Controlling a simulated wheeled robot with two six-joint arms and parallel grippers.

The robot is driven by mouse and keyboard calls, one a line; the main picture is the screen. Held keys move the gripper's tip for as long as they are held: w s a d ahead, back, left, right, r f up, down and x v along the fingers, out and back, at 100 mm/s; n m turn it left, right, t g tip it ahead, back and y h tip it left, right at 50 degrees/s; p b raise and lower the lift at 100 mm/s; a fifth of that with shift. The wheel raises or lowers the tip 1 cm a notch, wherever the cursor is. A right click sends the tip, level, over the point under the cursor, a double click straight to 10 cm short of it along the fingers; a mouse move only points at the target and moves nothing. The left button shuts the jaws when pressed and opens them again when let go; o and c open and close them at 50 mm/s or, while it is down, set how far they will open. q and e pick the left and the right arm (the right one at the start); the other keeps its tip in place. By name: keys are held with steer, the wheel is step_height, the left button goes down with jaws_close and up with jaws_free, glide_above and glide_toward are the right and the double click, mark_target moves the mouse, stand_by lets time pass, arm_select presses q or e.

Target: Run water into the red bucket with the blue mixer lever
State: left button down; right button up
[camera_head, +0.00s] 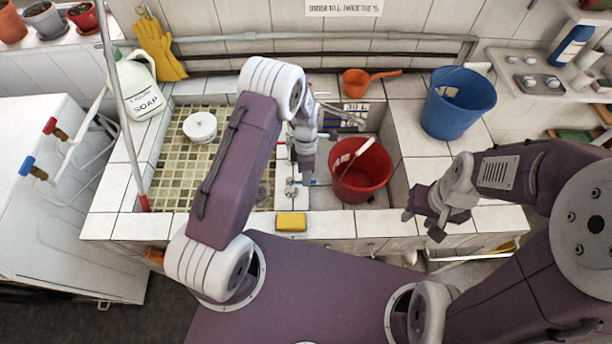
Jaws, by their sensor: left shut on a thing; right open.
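The red bucket (361,184) stands upright in the right basin of the tiled sink, its handle lying across the rim. My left gripper (304,176) reaches down over the divider left of the bucket. It is shut, with a small blue piece, seemingly the blue mixer lever (313,182), at its fingertips; the arm and fingers hide most of the mixer. Metal tap parts (345,118) show behind the bucket. Whether water runs is too small to tell. My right gripper (422,224) is open and empty, right of the bucket by the sink's front edge.
A blue bucket (458,108) stands on the right ledge and an orange dipper (366,80) on the back ledge. A yellow sponge (291,222) lies on the front ledge. A white soap jug (138,88), orange gloves (158,48) and a white lidded pot (200,126) are at left.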

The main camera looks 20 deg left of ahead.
arm_select(q)
steer(key=shift+r, duration=0.15)
steer(key=shift+s+d+m, duration=0.1)
steer(key=shift+s+m, duration=0.3)
steer(key=shift+m, duration=0.7)
steer(key=c, duration=1.5)
jaws_free()
steer(key=shift+o, duration=0.2)
steer(key=shift+s, duration=0.1)
step_height(320, 180, up, 9)
steer(key=w+b, duration=0.1)
steer(key=shift+w+a+b, duration=0.25)
steer(key=shift+w+b, duration=0.1)
steer(key=shift+w, duration=0.05)
